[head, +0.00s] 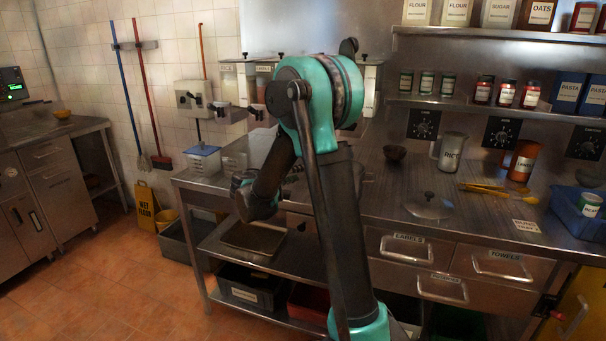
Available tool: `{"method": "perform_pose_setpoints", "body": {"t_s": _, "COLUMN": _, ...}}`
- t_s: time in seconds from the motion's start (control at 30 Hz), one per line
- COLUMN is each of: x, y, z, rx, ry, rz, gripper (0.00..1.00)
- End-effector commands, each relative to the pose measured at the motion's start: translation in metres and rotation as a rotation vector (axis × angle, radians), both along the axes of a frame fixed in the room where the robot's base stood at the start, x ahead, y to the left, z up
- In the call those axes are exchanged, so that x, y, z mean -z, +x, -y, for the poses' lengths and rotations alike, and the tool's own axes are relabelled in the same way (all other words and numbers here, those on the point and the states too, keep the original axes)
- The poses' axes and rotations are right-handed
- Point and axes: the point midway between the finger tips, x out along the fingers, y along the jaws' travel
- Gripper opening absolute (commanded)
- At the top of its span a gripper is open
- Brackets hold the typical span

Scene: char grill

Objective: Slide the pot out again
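My teal and black arm rises through the middle of the head view and bends down to the left over the steel counter (460,228). The dark wrist end of my arm hangs near the counter's left front edge. The fingers of my gripper are not clear there, so I cannot tell whether they are open, shut or touching anything. I cannot pick out a pot for certain; my arm covers part of the counter. A round metal lid with a knob (428,206) lies on the counter right of my arm.
A dark bowl (396,153), a metal canister (450,152), an orange canister (523,160), yellow tongs (490,190) and a blue bin (575,220) stand or lie on the counter's right. A lower shelf (265,300) holds bins. Tiled floor (120,290) is open at left.

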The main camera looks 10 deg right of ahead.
Motion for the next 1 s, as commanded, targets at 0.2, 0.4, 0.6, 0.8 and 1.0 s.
{"method": "perform_pose_setpoints", "body": {"t_s": 0.2, "x": -0.009, "y": -0.025, "z": -0.032, "rx": -0.004, "ry": -0.001, "rz": -0.001, "gripper": 0.34}}
{"method": "perform_pose_setpoints", "body": {"t_s": 0.4, "x": -0.013, "y": -0.037, "z": -0.047, "rx": -0.001, "ry": 0.000, "rz": 0.000, "gripper": 0.34}}
{"method": "perform_pose_setpoints", "body": {"t_s": 0.6, "x": -0.013, "y": -0.040, "z": -0.049, "rx": 0.001, "ry": 0.000, "rz": 0.000, "gripper": 0.34}}
{"method": "perform_pose_setpoints", "body": {"t_s": 0.8, "x": -0.013, "y": -0.040, "z": -0.048, "rx": 0.001, "ry": 0.001, "rz": -0.001, "gripper": 0.34}}
{"method": "perform_pose_setpoints", "body": {"t_s": 1.0, "x": 0.004, "y": -0.064, "z": -0.020, "rx": 0.019, "ry": 0.082, "rz": -0.079, "gripper": 0.34}}
